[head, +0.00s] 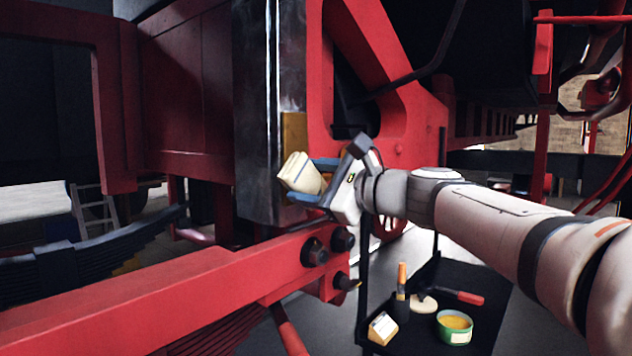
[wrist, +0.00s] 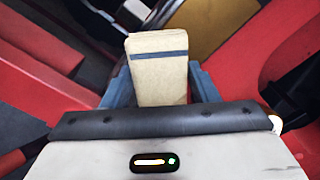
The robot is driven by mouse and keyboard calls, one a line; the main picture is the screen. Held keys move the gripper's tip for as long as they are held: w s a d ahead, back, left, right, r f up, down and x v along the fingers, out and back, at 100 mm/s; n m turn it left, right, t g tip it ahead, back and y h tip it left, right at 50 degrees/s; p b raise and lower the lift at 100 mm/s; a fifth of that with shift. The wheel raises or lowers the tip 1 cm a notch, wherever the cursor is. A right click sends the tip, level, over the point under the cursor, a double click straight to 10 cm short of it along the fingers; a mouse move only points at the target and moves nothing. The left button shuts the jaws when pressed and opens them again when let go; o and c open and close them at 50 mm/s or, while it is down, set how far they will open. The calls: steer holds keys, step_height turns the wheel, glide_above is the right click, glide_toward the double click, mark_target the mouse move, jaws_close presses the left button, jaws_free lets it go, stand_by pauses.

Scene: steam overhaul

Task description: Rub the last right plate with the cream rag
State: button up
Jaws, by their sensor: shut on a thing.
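The cream rag (head: 300,172) is a folded pad with a dark blue stripe, also seen in the wrist view (wrist: 158,75). My gripper (head: 308,180) is shut on it, with a blue finger on either side. A brass-coloured plate (head: 294,133) sits upright on the edge of the dark steel post, just above and behind the rag. A brass-coloured surface (wrist: 215,22) also shows at the top of the wrist view, beyond the rag. The rag hides the plate's lower part in the head view. I cannot tell whether rag and plate touch.
The dark steel post (head: 262,110) stands beside the red frame (head: 375,105). A red beam (head: 190,295) with dark bolts runs below my gripper. A low black trolley (head: 480,345) holds a green tin (head: 455,328), a red-handled tool (head: 462,297), an orange-handled tool (head: 402,280) and a yellowish block (head: 382,328).

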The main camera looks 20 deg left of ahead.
step_height(320, 180, down, 4)
steer(key=b, duration=0.3)
steer(key=shift+b, duration=0.35)
steer(key=shift+b+v, duration=0.7)
steer(key=shift+v, duration=2.3)
steer(key=shift+d, duration=0.1)
steer(key=shift+b+v, duration=0.3)
steer(key=shift+v, duration=1.1)
